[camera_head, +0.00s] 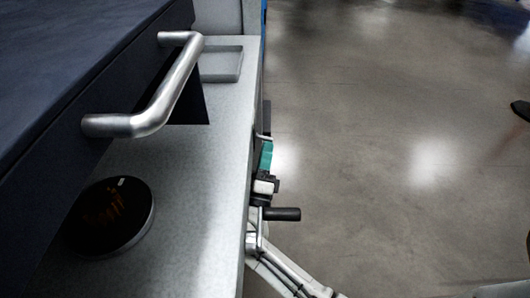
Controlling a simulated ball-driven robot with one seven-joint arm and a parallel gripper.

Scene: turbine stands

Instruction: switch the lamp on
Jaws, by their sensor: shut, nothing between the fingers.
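No lit lamp shows in the head view. A pale jointed arm with dark lines along it (287,272) runs from the counter's right edge down to the bottom of the picture. I cannot tell whether it belongs to the lamp, and no lamp head or switch can be made out. A black round disc (110,217) with a small white mark and faint orange patches lies on the counter at lower left; what it is, I cannot tell.
A pale grey counter (195,200) runs up the left. A dark cabinet with a bar handle (160,105) overhangs it. A shallow grey tray (222,65) sits at the back. A small fixture with a black knob (282,213) projects from the edge. Floor at right is mostly clear.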

